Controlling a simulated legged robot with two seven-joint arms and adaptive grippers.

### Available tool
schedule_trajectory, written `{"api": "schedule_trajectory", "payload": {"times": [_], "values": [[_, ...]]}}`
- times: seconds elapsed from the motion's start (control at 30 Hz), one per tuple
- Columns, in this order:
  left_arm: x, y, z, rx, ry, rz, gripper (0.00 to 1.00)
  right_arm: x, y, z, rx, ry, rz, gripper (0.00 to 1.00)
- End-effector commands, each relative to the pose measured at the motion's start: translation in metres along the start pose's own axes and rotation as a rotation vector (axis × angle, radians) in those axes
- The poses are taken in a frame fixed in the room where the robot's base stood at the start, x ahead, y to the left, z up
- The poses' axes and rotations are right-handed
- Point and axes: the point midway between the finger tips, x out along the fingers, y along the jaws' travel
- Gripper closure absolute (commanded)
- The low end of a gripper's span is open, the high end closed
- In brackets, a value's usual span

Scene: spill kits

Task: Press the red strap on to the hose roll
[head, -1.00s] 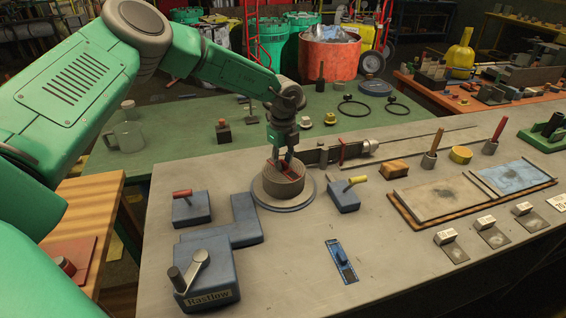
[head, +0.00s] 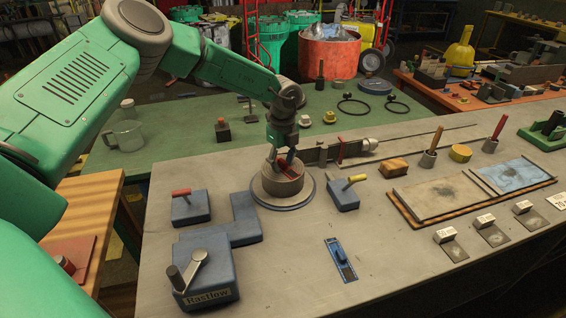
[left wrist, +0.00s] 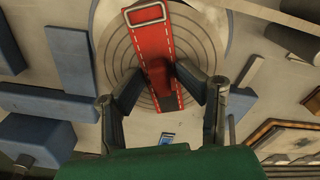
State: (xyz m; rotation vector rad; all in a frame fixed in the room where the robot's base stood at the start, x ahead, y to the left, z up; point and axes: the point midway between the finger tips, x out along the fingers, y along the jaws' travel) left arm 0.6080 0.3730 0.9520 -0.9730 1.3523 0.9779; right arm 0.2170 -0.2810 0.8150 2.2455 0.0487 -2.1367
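The red strap (left wrist: 152,45), with white stitching and a pale buckle at one end, lies across the top of the grey hose roll (left wrist: 118,58). In the head view the strap (head: 286,169) shows as a small red piece on the roll (head: 281,188), which sits on a round base plate (head: 297,203). My left gripper (head: 280,158) points down over the roll. In the left wrist view its fingertips (left wrist: 162,78) close in on both long edges of the strap. The fingers hide part of it, and pressure cannot be judged. My right gripper is not in view.
A blue block with a red lever (head: 190,208) and a blue crank box (head: 205,272) stand left of the roll. A blue block with a yellow lever (head: 344,197) stands close on the right. A metal bar tool (head: 345,150) lies behind.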

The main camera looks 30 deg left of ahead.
Motion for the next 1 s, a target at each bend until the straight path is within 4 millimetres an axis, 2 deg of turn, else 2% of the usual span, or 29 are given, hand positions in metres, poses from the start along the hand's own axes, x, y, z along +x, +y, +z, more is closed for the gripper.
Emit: {"api": "schedule_trajectory", "payload": {"times": [0.27, 1.0], "values": [[-0.005, 0.0, 0.002, -0.001, -0.001, -0.003, 0.62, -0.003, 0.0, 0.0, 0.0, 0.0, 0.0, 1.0], [-0.051, 0.0, 0.001, -0.001, -0.003, -0.005, 0.62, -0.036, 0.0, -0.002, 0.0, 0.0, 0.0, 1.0]]}}
